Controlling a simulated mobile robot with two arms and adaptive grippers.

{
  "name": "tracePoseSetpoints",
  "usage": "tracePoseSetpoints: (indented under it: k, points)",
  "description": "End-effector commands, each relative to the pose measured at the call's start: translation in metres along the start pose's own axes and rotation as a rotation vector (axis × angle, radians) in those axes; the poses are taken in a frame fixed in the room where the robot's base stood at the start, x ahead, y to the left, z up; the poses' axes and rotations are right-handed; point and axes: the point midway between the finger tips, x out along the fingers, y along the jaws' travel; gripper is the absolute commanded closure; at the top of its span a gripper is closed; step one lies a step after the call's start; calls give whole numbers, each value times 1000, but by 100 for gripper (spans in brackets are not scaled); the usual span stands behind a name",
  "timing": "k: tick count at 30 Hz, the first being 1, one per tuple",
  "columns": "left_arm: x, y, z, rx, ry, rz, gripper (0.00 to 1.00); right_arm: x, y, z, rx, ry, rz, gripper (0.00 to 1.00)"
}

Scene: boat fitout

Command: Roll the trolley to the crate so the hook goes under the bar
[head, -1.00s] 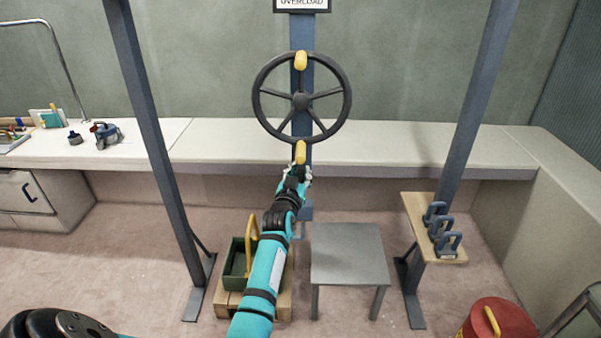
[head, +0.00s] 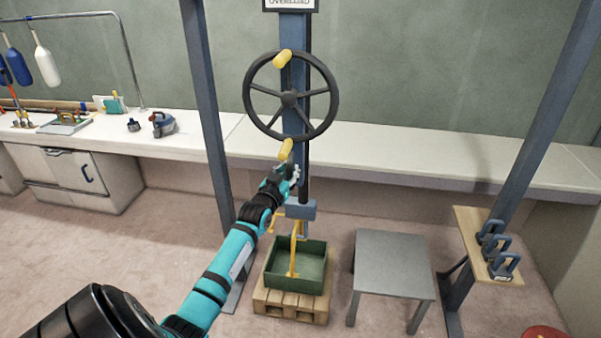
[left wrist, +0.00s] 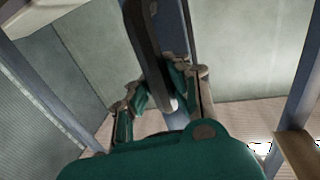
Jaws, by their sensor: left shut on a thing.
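The trolley is the blue-grey column (head: 296,28) with a handwheel (head: 331,110) and a block (head: 300,209) at its lower end. It hangs between the frame's posts, above the crate. The green crate (head: 314,284) stands on a wooden pallet, with an upright yellow bar (head: 293,262) over it. A yellow piece (head: 277,215), perhaps the hook, shows left of the block; I cannot tell whether it is under the bar. My right gripper is out of view.
A grey table (head: 394,262) stands right of the crate. A wooden shelf (head: 468,232) with several blue-grey shackles is on the right post. The frame's left post (head: 205,100) is close left of the trolley. A long white counter (head: 400,150) runs behind.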

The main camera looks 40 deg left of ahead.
Motion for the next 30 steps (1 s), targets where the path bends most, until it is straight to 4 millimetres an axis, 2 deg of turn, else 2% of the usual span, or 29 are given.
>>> tracePoseSetpoints:
  k: [1, 14, 15, 22, 30]
  points:
    - [0, -2, -8, 9, 17, 1, 100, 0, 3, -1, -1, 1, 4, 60]
    - [0, -8, -11, 5, 22, -2, 100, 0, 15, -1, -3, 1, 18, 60]
    - [0, -8, -11, 5, 22, -3, 88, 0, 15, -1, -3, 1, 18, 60]
    - [0, -9, -12, 3, 24, -4, 58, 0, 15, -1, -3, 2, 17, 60]
    - [-1, -7, -6, 0, 12, -1, 56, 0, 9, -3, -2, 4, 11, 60]
